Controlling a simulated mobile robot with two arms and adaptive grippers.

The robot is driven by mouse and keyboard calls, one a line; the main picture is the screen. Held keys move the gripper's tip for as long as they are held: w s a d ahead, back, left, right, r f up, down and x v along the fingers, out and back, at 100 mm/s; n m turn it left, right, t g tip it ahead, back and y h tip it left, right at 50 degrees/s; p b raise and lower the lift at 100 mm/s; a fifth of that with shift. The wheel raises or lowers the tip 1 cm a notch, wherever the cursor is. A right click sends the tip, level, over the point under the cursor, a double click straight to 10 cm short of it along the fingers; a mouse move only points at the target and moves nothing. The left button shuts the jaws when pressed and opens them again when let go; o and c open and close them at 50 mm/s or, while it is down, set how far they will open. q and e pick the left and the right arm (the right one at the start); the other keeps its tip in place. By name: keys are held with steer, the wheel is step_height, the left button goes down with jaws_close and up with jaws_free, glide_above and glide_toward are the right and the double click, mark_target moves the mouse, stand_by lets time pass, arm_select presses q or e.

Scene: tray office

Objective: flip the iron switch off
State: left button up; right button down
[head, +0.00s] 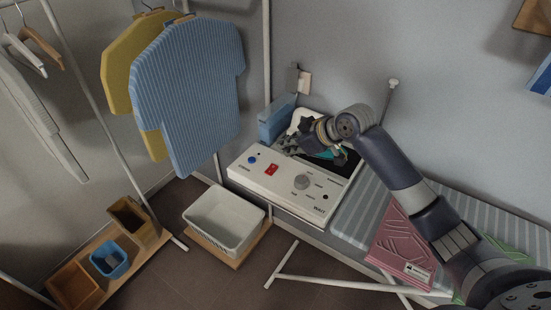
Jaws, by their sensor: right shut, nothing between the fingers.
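A white control box (247,182) sits at the left end of the ironing board. On its sloped top are a red rocker switch (272,170), a blue button, a grey dial (302,182) and a small dark spot. My right gripper (284,148) is shut and empty, just behind and above the red switch, apart from it as far as I can tell. A teal and dark object (323,156), perhaps the iron, lies behind the panel, partly hidden by my right gripper and arm. My left gripper is not in view.
A blue box (275,119) stands behind the control box, near a wall outlet (304,82). A pink folded item (402,246) lies on the striped board (352,218). Shirts (190,90) hang at left. A white basket (223,218) stands below.

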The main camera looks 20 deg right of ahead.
steer(key=p, duration=0.2)
glide_above(275, 169)
steer(key=f, duration=0.4)
steer(key=shift+s+a+f, duration=0.15)
steer(key=shift+s+f, duration=0.1)
steer(key=shift+f, duration=0.05)
steer(key=f, duration=0.3)
steer(key=shift+w+f, duration=0.2)
steer(key=shift+w, duration=0.05)
steer(key=shift+f+p, duration=0.35)
steer(key=shift+f, duration=0.15)
steer(key=shift+w+d+f+b, duration=0.1)
steer(key=shift+d+f+b, duration=0.25)
steer(key=shift+f+b, duration=0.25)
steer(key=shift+r, duration=0.3)
steer(key=shift+a, duration=0.1)
